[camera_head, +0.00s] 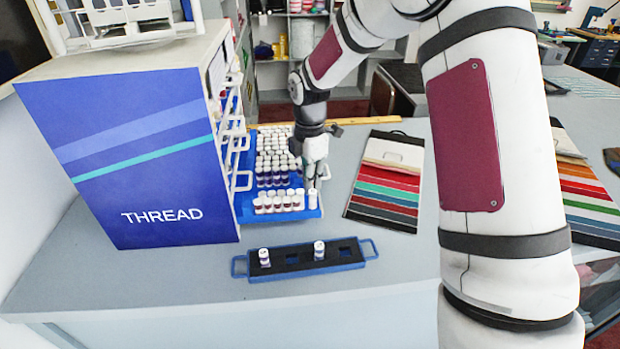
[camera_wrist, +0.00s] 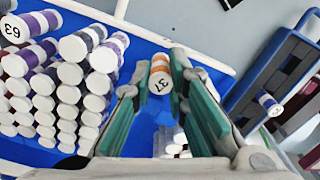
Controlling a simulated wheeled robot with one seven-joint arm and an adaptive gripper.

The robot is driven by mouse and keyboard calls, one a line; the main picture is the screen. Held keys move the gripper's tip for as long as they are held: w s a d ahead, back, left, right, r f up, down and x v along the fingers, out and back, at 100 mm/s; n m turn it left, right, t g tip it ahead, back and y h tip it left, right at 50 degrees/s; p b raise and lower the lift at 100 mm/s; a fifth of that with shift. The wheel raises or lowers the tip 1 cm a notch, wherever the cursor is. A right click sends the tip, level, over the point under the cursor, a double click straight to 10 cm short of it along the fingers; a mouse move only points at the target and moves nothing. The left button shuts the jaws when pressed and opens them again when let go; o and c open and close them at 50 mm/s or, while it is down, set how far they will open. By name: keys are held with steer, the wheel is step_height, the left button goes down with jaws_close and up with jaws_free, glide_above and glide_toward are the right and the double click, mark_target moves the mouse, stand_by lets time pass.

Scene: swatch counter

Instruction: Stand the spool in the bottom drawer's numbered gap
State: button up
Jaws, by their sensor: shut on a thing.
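The thread cabinet (camera_head: 150,160) stands at the left with its bottom drawer (camera_head: 245,212) pulled out, a blue tray filled with rows of white-capped spools. My gripper (camera_head: 315,178) points down over the drawer's front right corner. In the wrist view my gripper (camera_wrist: 160,68) is shut on a spool with an orange band and 37 on its cap (camera_wrist: 159,82). In the head view this spool (camera_head: 312,199) appears just under the fingertips, at the right end of the front row. Whether its base touches the drawer floor cannot be told. I cannot make out the numbered gap.
A blue-handled black rack (camera_head: 293,271) on the counter in front holds two spools and shows empty square sockets. Colour swatch cards (camera_head: 385,187) lie right of the drawer. Upper drawer handles (camera_head: 240,180) jut out beside the spools. The counter between drawer and cards is clear.

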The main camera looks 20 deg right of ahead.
steer(key=o, duration=0.5)
steer(key=shift+f, duration=0.1)
step_height(320, 180, up, 12)
steer(key=b, duration=0.1)
steer(key=s+r+m+t, duration=0.1)
steer(key=s+r+m, duration=0.3)
steer(key=s+r, duration=0.25)
steer(key=shift+s+r+m+t, duration=0.35)
steer(key=shift+s+m+t, duration=0.4)
steer(key=shift+s+m, duration=2.55)
steer(key=shift+s+r+m+t, duration=0.55)
steer(key=shift+s+m, duration=1.55)
steer(key=shift+s, duration=2.3)
steer(key=shift+s+r+m+t, duration=0.2)
steer(key=shift+s+m+t, duration=0.7)
steer(key=shift+s+m, duration=2.4)
